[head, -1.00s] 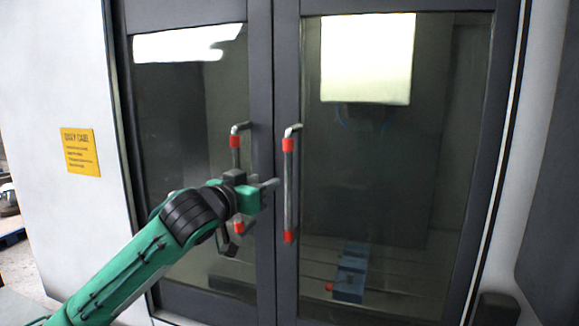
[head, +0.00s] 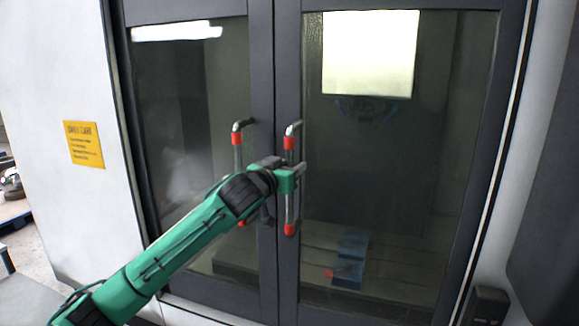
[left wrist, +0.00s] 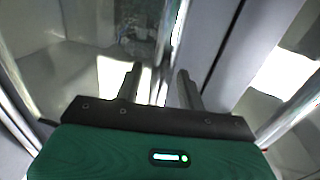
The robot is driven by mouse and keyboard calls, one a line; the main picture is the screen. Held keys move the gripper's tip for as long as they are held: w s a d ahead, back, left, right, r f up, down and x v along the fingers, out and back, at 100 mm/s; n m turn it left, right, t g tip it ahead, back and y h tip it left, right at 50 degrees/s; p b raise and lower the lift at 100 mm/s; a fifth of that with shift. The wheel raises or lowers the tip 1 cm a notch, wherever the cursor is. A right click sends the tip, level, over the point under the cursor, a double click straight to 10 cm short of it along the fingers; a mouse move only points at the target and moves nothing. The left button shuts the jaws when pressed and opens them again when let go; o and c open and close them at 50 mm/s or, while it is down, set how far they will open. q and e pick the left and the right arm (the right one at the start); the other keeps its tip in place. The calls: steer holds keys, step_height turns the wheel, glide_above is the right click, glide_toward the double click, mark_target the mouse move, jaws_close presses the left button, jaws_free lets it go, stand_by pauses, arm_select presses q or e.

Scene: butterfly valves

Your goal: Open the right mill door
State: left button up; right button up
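The right mill door (head: 287,70) is a dark-framed glass door and appears closed against the left door (head: 262,75). Its handle (head: 290,143) is a vertical metal bar with red ends. My left gripper (head: 288,170) is at the middle of this handle and covers part of it. In the left wrist view, the two fingers of the left gripper (left wrist: 158,88) stand apart, with a bright bar (left wrist: 172,45) running between them, seemingly the handle. I cannot see the fingers press on it. My right gripper is in neither view.
The left door's handle (head: 237,139) stands close beside, partly hidden behind my left arm. A blue vise (head: 351,262) sits inside behind the right glass. A yellow sign (head: 83,145) is on the white wall at left. A dark box (head: 486,306) is low at right.

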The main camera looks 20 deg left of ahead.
arm_select(q)
jaws_close()
steer(key=shift+d, duration=0.1)
